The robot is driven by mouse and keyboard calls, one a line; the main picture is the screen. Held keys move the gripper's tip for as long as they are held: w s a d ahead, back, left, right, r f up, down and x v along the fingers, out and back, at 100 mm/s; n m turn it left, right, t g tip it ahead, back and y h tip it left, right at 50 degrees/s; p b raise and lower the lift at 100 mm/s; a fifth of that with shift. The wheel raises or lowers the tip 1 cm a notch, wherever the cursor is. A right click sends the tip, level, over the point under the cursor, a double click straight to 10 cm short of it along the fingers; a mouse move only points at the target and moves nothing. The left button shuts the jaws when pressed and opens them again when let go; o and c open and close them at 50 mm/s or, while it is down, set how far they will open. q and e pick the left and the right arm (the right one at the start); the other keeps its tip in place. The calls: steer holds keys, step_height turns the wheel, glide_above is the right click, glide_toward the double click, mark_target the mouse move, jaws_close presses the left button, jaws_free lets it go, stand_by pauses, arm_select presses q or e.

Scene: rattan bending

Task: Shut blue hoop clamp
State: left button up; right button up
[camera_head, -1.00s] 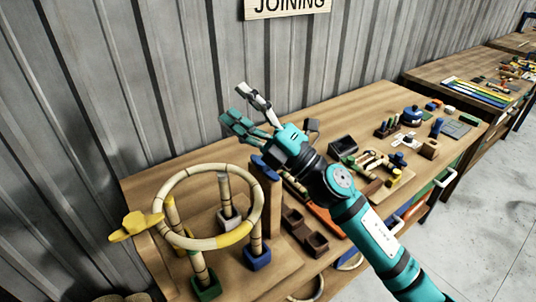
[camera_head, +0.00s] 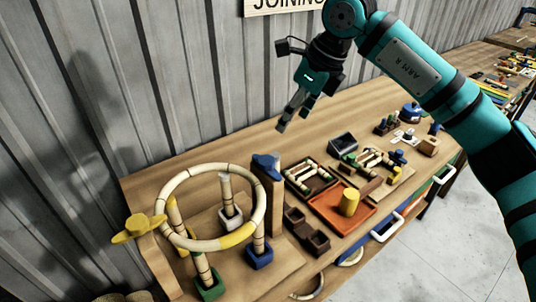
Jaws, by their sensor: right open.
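The blue hoop clamp (camera_head: 266,163) sits on top of a wooden post (camera_head: 268,190) at the right side of the rattan hoop. I cannot tell whether it is clear of the hoop or touching it. The pale rattan hoop (camera_head: 167,193) lies raised on rattan posts, with a yellow section at its front. A yellow clamp (camera_head: 137,229) is at its left. My right gripper (camera_head: 291,117) is open and empty, pointing down, above and behind the blue clamp and apart from it. My left gripper is out of view.
Right of the blue clamp are a dark tray of rattan pieces (camera_head: 311,177), an orange tray (camera_head: 328,214) with a yellow cylinder (camera_head: 349,202), and brown boxes (camera_head: 306,231). The corrugated wall (camera_head: 110,90) stands close behind. The bench's back strip is clear.

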mark_target(267, 159)
steer(key=p+x, duration=0.5)
steer(key=x, duration=0.9)
steer(key=shift+a+f, duration=0.3)
steer(key=shift+f, duration=0.25)
steer(key=shift+c, duration=0.3)
